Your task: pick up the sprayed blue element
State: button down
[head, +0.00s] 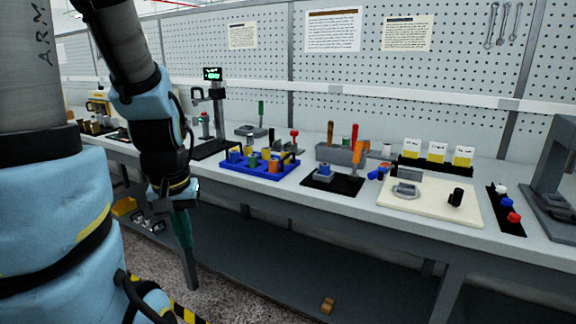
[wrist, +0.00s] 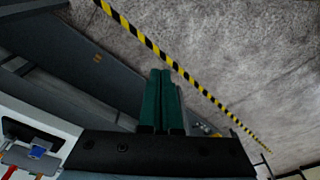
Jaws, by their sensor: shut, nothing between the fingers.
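Several blue things lie on the bench, and I cannot tell which one is sprayed. A blue piece (head: 324,170) sits in a grey block on a black mat. A blue tray (head: 262,175) to its left holds several small coloured pieces. Another blue piece (head: 376,174) lies at the left edge of the cream board. My gripper (head: 185,240) hangs in front of the bench's front edge, left of and below the blue tray, apart from all of these. In the wrist view its green fingers (wrist: 162,74) are together and empty, over the floor.
The cream board (head: 425,208) carries a grey fixture and a black cylinder. A black strip (head: 506,212) with white, blue and red knobs lies at the right. A grey tool holder (head: 340,155) stands behind the mat. A small brown block (head: 327,305) is low under the bench.

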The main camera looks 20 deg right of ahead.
aim_at(325, 167)
jog(key=l+u, duration=0.15)
jog(key=u, duration=0.2)
jog(key=l+u, duration=0.1)
jog(key=u, duration=0.3)
jog(key=l+u, duration=0.15)
jog(key=u, duration=0.2)
jog(key=k+l+u, duration=0.3)
jog(key=l, duration=0.2)
jog(key=k+l+u, duration=0.25)
jog(key=k+l, duration=0.45)
jog(key=l, duration=0.2)
